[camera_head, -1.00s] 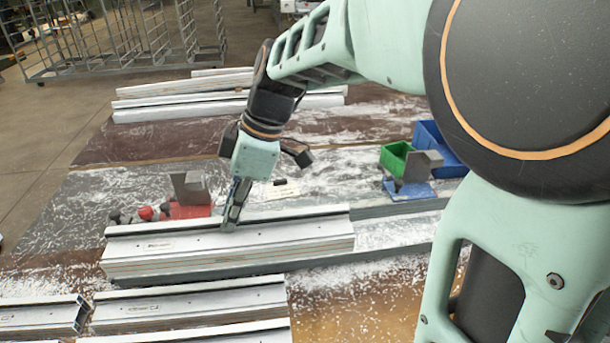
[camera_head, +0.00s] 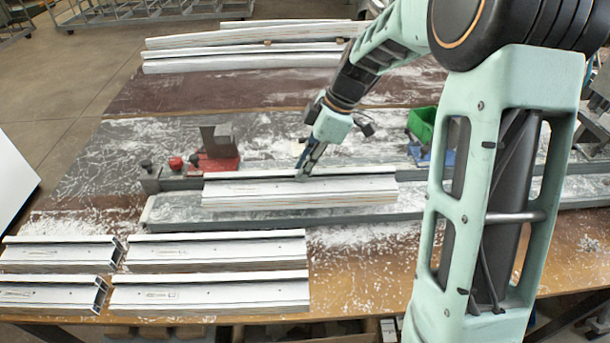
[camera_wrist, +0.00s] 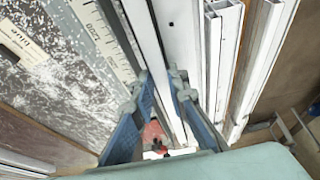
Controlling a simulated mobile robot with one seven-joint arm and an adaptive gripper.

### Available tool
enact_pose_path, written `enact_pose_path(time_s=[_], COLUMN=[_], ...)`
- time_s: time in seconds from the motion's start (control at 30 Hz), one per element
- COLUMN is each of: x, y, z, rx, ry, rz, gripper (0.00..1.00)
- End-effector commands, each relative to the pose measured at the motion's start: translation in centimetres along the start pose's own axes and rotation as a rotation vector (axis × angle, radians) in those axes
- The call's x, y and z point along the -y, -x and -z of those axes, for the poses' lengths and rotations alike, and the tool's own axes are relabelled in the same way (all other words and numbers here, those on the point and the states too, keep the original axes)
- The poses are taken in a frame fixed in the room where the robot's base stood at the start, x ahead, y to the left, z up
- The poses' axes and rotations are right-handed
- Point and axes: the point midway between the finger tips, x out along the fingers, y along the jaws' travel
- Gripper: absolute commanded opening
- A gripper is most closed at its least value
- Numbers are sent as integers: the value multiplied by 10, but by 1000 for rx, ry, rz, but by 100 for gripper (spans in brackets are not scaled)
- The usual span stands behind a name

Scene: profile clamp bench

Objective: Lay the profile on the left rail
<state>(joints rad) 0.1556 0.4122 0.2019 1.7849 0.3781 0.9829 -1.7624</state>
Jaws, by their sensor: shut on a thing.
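The profile (camera_head: 300,192) is a long pale bar with dark lengthwise lines, seen in the head view over the grey rail (camera_head: 172,212) at the left of the bench. It lies roughly parallel to the rail, whose left end shows bare. I cannot tell whether it touches the rail. In the wrist view the blue fingers of my gripper (camera_wrist: 158,82) straddle the profile (camera_wrist: 180,30). The profile's underside is hidden.
A red clamp block (camera_head: 215,164) with a grey upright stands behind the rail's left part. A green bin (camera_head: 421,124) stands right of my gripper. Several other profiles (camera_head: 215,250) lie at the front left, and more (camera_head: 245,50) at the back. White shavings cover the bench.

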Motion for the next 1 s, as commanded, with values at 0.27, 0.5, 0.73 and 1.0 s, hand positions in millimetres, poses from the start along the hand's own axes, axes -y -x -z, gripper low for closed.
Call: enact_pose_path(time_s=[0.27, 0.5, 0.73, 1.0], x=[-4, -5, -4, -4], y=[-28, -31, -32, -32], z=[-14, -16, -17, -17], rx=[-2, -1, 0, 1], ry=[-1, 0, -1, -1], rz=[0, -4, -1, -1], gripper=[0, 0, 29, 32])
